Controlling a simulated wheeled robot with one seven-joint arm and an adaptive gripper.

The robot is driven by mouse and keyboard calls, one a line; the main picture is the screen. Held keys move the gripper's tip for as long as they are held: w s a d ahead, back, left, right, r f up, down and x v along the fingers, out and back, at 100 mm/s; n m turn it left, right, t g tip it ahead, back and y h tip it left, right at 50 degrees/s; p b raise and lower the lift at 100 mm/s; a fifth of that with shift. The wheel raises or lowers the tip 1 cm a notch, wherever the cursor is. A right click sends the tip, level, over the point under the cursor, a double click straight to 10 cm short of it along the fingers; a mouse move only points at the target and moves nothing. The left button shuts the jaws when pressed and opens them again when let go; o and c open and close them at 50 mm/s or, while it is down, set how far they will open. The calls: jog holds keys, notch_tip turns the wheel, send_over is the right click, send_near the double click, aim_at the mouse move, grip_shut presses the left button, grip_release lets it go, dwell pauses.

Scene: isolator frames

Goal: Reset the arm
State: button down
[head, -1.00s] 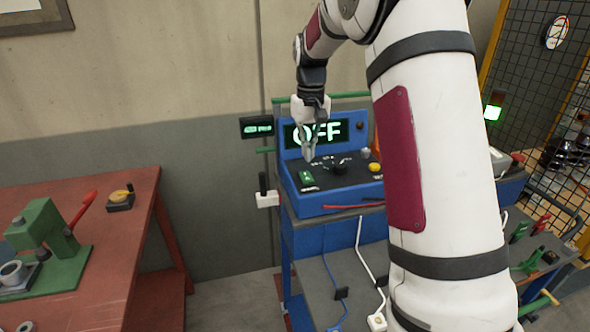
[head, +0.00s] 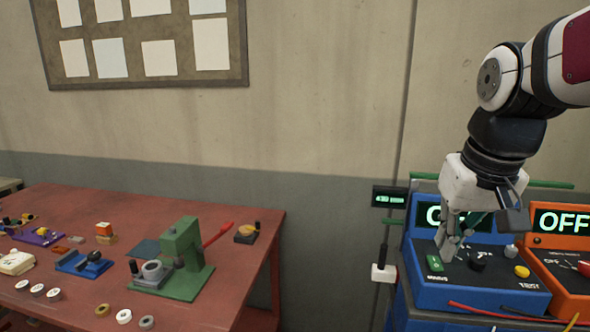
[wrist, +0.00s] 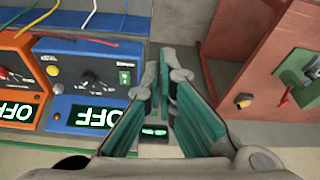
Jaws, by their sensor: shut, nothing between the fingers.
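My gripper (head: 452,252) is at the right of the head view, pointing down in front of the blue control box (head: 480,294). Its fingers are shut with nothing between them. It hides part of the box's display. In the wrist view my gripper (wrist: 164,62) has its fingertips together, to one side of the blue box (wrist: 100,59) and its green switch (wrist: 124,77). I cannot tell from these views how far the fingertips are from the panel.
An orange box (head: 562,268) reading OFF stands right of the blue one. A small display (head: 389,196) stands on a post to the left. The red table (head: 215,300) holds a green press (head: 183,255) and several small parts. A gap separates table and boxes.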

jog(key=s+a+f+t, duration=0.1)
jog(key=s+a, duration=0.1)
jog(key=s, duration=0.4)
jog(key=s+a+f+n+t, duration=0.1)
jog(key=s+a, duration=0.1)
jog(key=s, duration=0.4)
jog(key=shift+s+f, duration=0.4)
